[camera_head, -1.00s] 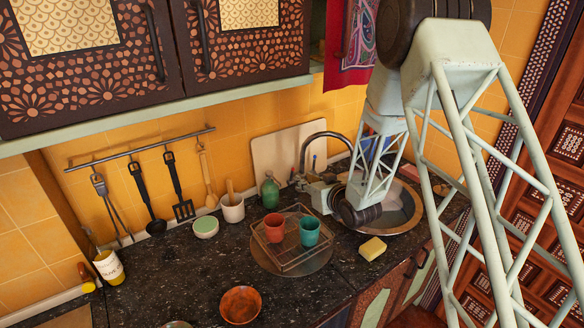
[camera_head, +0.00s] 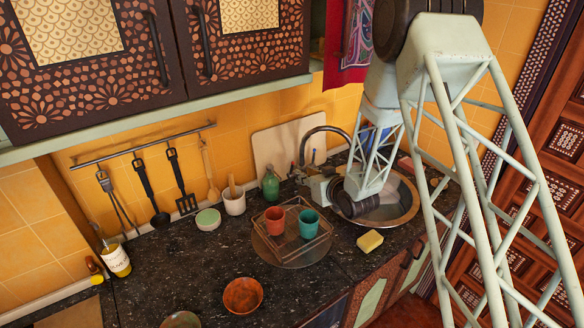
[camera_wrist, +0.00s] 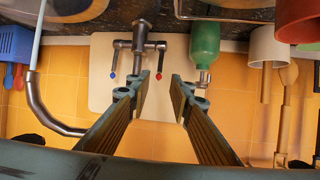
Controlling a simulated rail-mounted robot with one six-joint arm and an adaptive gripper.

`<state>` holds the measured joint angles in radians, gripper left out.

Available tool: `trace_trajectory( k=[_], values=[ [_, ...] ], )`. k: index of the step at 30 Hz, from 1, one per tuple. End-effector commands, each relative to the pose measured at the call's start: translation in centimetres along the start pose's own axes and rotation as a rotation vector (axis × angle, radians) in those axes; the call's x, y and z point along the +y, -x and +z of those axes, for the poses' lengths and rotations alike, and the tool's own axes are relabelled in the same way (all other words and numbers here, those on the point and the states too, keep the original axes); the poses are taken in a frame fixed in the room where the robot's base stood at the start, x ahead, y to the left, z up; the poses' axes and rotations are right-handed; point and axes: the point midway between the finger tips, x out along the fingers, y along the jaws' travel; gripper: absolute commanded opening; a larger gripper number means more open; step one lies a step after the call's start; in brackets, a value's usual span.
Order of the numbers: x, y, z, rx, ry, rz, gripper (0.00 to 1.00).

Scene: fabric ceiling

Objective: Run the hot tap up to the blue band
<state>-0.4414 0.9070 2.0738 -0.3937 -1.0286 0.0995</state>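The tap (camera_wrist: 140,40) stands against a pale board in the wrist view, with a curved spout to the left. It has two side levers: the left one (camera_wrist: 121,44) has a blue drop mark by it, the right one (camera_wrist: 160,45) a red drop mark. My gripper (camera_wrist: 160,82) is open and empty, its fingers pointing toward the tap, with the red mark between the tips. In the head view the tap spout (camera_head: 327,130) arches over the round sink (camera_head: 400,213), and my wrist hides part of the sink. I cannot make out a blue band.
A green bottle (camera_wrist: 204,45) stands close to the right finger; it also shows in the head view (camera_head: 270,187). A rack (camera_head: 268,239) with red and teal cups stands left of the sink. A yellow sponge (camera_head: 369,241) lies at the sink's front. A blue holder (camera_wrist: 14,45) is left of the spout.

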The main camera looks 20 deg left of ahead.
Motion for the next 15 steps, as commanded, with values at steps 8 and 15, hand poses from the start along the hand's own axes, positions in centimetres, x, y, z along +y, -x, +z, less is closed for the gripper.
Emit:
trace_trajectory(
  k=[8,15],
  values=[
    [0.0,-1.3,-0.1,0.001,0.001,-0.001,0.20],
    [-0.1,-3.7,0.0,0.000,0.001,-0.001,0.20]
  ],
)
